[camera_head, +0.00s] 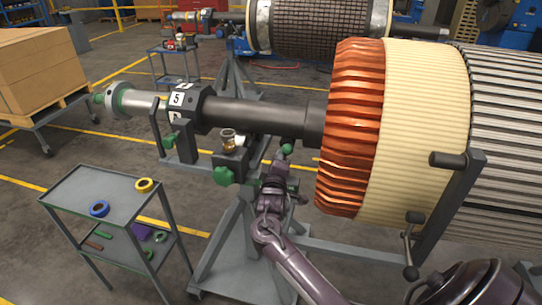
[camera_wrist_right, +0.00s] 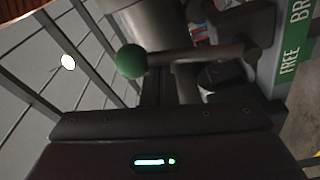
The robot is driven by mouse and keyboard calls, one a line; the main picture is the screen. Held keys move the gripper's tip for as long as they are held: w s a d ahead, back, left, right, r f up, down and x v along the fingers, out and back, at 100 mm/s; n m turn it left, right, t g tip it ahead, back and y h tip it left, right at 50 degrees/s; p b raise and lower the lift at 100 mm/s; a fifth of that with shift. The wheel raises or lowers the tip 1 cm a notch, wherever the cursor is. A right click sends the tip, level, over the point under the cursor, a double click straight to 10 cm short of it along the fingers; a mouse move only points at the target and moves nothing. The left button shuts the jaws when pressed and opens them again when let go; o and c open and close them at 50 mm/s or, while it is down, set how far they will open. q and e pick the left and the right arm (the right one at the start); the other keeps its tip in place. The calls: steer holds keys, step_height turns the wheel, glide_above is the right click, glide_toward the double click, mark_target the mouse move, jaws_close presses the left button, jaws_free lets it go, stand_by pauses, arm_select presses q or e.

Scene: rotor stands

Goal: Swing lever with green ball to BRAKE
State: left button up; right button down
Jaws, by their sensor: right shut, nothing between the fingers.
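The green ball (camera_wrist_right: 131,61) sits on the end of a dark lever (camera_wrist_right: 195,54) in the right wrist view. The lever runs right from the ball toward a green plate (camera_wrist_right: 290,62) with white lettering, "FREE" and a cut-off "BR". In the head view the green ball (camera_head: 287,149) is beside the rotor stand, just above my right gripper (camera_head: 279,168). My right gripper is shut and empty, close to the ball; whether it touches is unclear. Its dark body (camera_wrist_right: 165,140) fills the bottom of the wrist view. My left gripper is not in view.
The rotor's copper winding (camera_head: 350,130) stands close to the right of my gripper. Its dark shaft (camera_head: 260,115) runs left above the stand. Green knobs (camera_head: 223,176) are on the stand. A grey cart (camera_head: 115,205) with rings stands left, and a large box (camera_head: 35,70) behind it.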

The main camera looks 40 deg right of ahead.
steer(key=shift+s+d+f+m, duration=0.2)
steer(key=shift+s+d+m, duration=0.35)
steer(key=shift+m, duration=0.15)
steer(key=shift+s+d+f+m, duration=0.2)
steer(key=shift+s+d+m, duration=0.2)
steer(key=shift+s+m, duration=0.25)
steer(key=shift+p, duration=0.3)
steer(key=shift+f, duration=0.15)
